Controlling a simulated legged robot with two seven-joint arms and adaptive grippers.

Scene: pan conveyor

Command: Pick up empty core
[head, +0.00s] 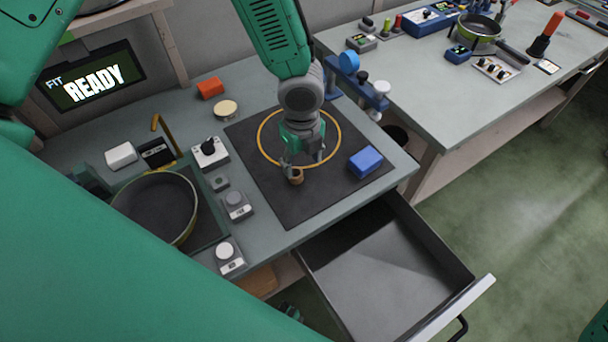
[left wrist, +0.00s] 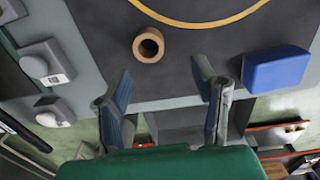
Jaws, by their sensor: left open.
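My right gripper is not clearly in view.
A blue block (head: 365,161) lies on the mat (head: 300,212) to the right of the core. An open, empty drawer (head: 385,275) sticks out below the bench front. Knobbed boxes (head: 209,153) and a round pan (head: 157,209) stand left of the mat.

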